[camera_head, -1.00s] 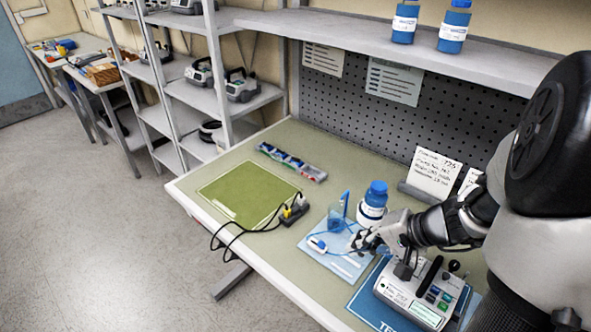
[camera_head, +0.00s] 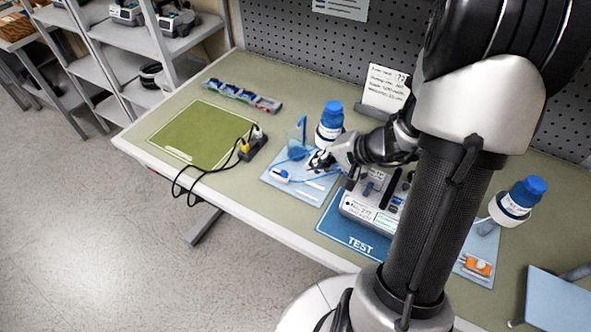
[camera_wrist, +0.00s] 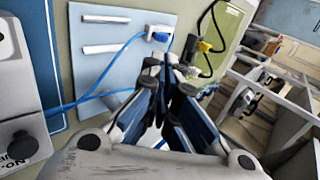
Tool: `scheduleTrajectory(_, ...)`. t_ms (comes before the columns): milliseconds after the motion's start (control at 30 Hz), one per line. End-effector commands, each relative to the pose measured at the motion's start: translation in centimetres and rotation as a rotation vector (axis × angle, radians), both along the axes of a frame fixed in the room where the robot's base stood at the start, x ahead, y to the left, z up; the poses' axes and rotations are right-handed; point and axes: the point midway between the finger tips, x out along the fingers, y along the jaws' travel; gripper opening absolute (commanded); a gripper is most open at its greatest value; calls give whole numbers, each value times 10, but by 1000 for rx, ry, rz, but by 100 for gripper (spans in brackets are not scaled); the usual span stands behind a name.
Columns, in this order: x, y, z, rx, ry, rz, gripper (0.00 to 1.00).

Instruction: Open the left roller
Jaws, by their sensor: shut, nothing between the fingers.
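The left roller (camera_head: 281,175) is a small white and blue clamp on thin blue tubing. It lies on the left light-blue tray (camera_head: 305,191). In the wrist view the roller (camera_wrist: 159,34) sits just beyond the fingertips, near the tray's edge. My gripper (camera_head: 316,161) is shut and empty, right of the roller in the head view. In the wrist view my gripper (camera_wrist: 165,70) points toward the roller; I cannot tell whether it touches. The roller wheel's setting is too small to tell. The pump (camera_head: 365,208) stands right of the tray, partly hidden by my arm.
A black plug block (camera_head: 252,146) with cables lies to the left, beside a green mat (camera_head: 203,134). An orange roller (camera_head: 478,267) and another bottle (camera_head: 514,202) are at right.

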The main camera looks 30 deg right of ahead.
Motion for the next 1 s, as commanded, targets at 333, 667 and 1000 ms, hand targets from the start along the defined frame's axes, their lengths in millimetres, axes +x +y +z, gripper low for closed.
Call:
scheduleTrajectory(333, 40, 28, -51, 1, 2, 2, 0)
scheduleTrajectory(667, 52, 34, -62, -1, 0, -1, 0)
scheduleTrajectory(1000, 60, 34, -62, 0, -1, 1, 0)
